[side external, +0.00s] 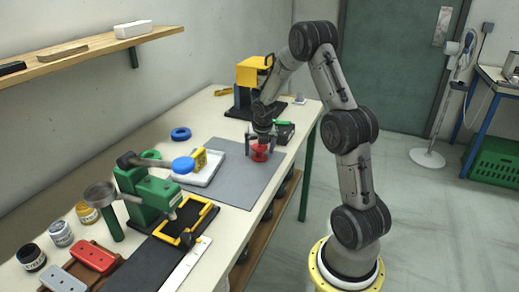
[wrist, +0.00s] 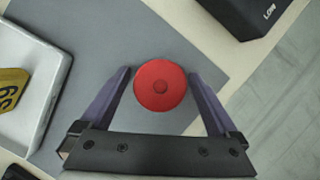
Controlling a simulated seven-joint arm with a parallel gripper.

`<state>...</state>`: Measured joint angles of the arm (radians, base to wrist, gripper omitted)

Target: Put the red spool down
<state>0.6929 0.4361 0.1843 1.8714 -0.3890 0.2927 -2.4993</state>
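The red spool (side external: 259,153) appears to stand on the grey mat (side external: 228,182), near its far end. My gripper (side external: 260,150) is low over the mat with a finger on each side of the spool. In the wrist view my gripper (wrist: 160,77) shows a narrow gap between each finger and the spool's edge, so it looks open and not clamped. The spool's underside is hidden, so its contact with the mat is not clear.
A white tray (side external: 211,171) with a yellow block (side external: 199,160) and a blue disc (side external: 183,165) lies left of the spool. A black box (side external: 285,132) stands close behind it. A blue ring (side external: 181,134) and a green press (side external: 150,195) are farther left. The mat's front is clear.

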